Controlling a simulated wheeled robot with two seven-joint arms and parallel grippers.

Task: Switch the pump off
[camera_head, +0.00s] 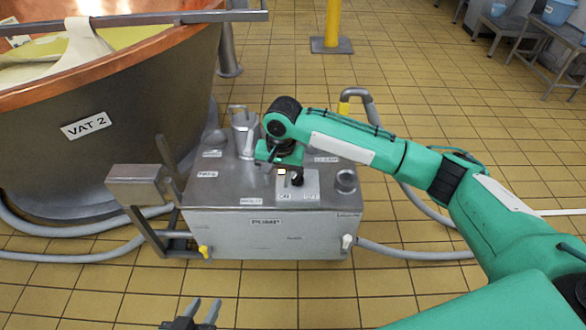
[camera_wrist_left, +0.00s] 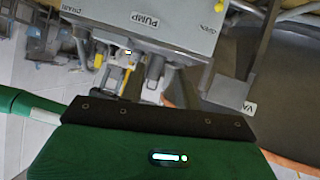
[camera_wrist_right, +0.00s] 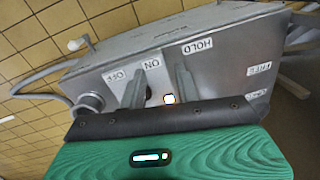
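The pump is a grey steel box (camera_head: 260,222) labelled PUMP, in the middle of the head view. On its top is a pale switch plate with ON and OFF labels (camera_head: 311,188), a black switch knob (camera_head: 297,179) and a bright white lamp (camera_head: 281,172). My right gripper (camera_head: 281,160) is over the plate, pointing down. In the right wrist view its two fingers (camera_wrist_right: 160,88) are apart, close over the ON label (camera_wrist_right: 151,64) and left of the OFF label in the head view; contact with the knob cannot be told. My left gripper (camera_head: 196,313) is open and empty, low in front of the pump.
The copper vat labelled VAT 2 (camera_head: 110,110) stands at the left. Grey hoses (camera_head: 410,254) run over the tiled floor on both sides. A bracket (camera_head: 145,190) stands at the box's left side.

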